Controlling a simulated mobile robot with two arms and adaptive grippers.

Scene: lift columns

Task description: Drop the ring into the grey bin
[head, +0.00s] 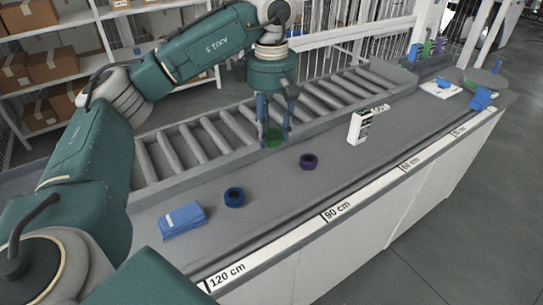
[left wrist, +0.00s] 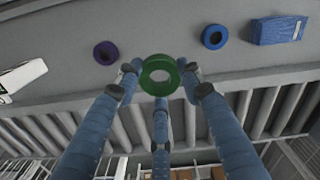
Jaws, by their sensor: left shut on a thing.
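A green ring (head: 274,142) is held between the fingertips of my left gripper (head: 272,130), above the grey worktop by the roller conveyor. In the left wrist view the green ring (left wrist: 160,90) sits upright to the camera with its hole showing, and the blue fingers of the left gripper (left wrist: 160,76) close around it. A blue ring (head: 234,203) and a purple ring (head: 309,165) lie apart on the worktop; both also show in the left wrist view. I cannot make out a grey bin for certain. My right gripper is out of view.
A folded blue cloth or packet (head: 183,220) lies near the front left. A white box (head: 358,127) stands right of the purple ring. The roller conveyor (head: 190,145) runs behind. Several small items crowd the far right end. Worktop between the rings is clear.

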